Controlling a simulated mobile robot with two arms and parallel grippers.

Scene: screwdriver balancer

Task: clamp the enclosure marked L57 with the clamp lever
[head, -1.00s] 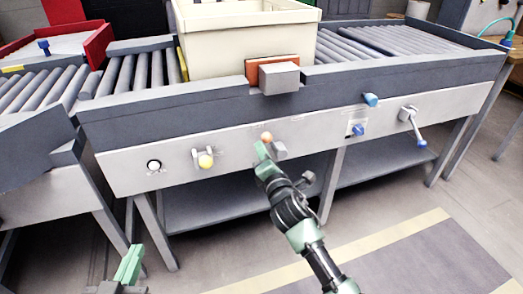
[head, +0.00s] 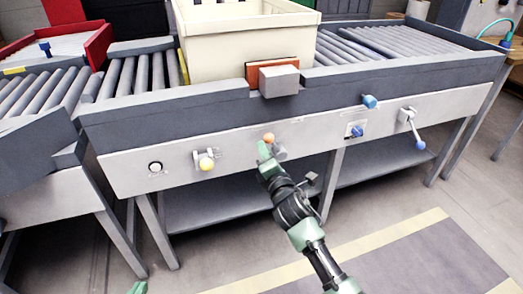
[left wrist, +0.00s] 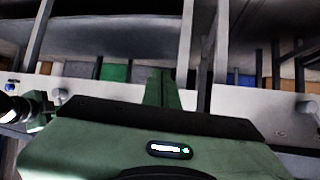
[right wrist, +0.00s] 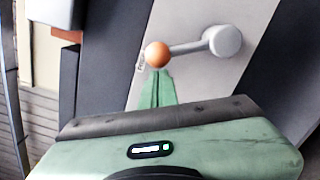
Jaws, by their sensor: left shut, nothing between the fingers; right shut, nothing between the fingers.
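The large cream box (head: 230,50) stands on the roller conveyor; I can read no L57 marking on it. An orange pad on a grey block (head: 279,79) sits at its front side. On the grey front panel is a lever with an orange ball knob (head: 268,138); in the right wrist view the knob (right wrist: 157,54) sits on a grey arm running to a round pivot (right wrist: 222,41). My right gripper (head: 263,150) is shut and empty, its fingertips (right wrist: 158,75) at the knob; contact is unclear. My left gripper (head: 138,287) is shut and empty, low at the bottom edge.
The panel also carries a yellow-knobbed lever (head: 206,164), a white button (head: 155,167), a blue switch (head: 357,131), a blue knob (head: 370,101) and a blue-tipped crank (head: 411,128). A red tray (head: 95,48) is at left. The floor in front is free.

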